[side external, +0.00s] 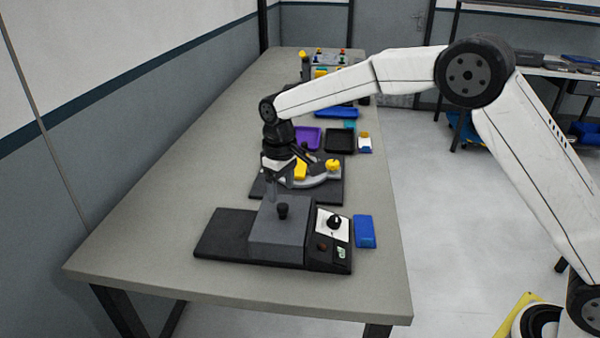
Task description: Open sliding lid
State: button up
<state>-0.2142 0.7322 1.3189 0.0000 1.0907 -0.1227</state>
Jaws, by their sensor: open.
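A grey box-like cover (277,240) with a black knob (283,211) on it sits on a dark base (222,234) near the front of the table. It looks like the sliding lid, and I cannot see what is under it. A control panel (332,222) with a black dial adjoins its right side. My gripper (287,180) is open, just behind and above the grey cover, apart from the knob. Its fingers are small and partly merge with the dark items behind, so their exact spread is hard to tell.
Behind the cover, a dark plate (334,190) carries a grey round fixture with yellow parts (333,165). A blue block (364,231) lies right of the panel. Purple (308,138) and black (340,140) trays are farther back. The table's left side (170,210) is clear.

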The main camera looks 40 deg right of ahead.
aim_at(282, 205)
jog(key=shift+f, duration=2.3)
grip_shut()
